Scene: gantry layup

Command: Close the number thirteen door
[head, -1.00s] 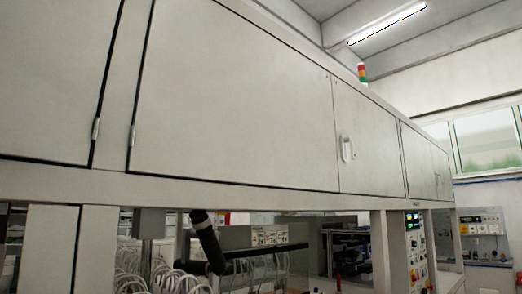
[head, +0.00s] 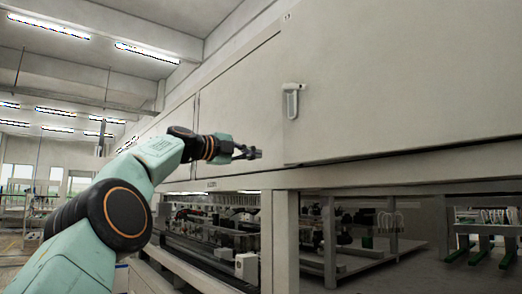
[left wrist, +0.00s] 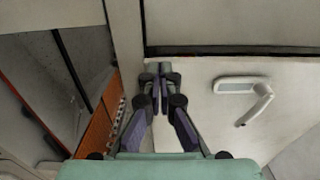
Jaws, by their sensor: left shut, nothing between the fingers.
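A large cream door (head: 400,80) fills the upper right of the head view, with a pale lever handle (head: 291,100) near its left edge. A tiny mark above the handle is too small to read. A dark gap runs along the door's lower edge, widening to the right; I cannot tell whether the door sits flush. My left gripper (head: 259,154) is shut and empty, just left of the door's lower left corner and below the handle. In the left wrist view its fingertips (left wrist: 161,76) are together, with the handle (left wrist: 246,98) to their right. My right gripper is not in view.
More cream cabinet panels (head: 240,95) run away to the left of the door. A frame post (head: 280,240) stands below, beside open bays with machinery (head: 215,235). An open aisle lies at the far left.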

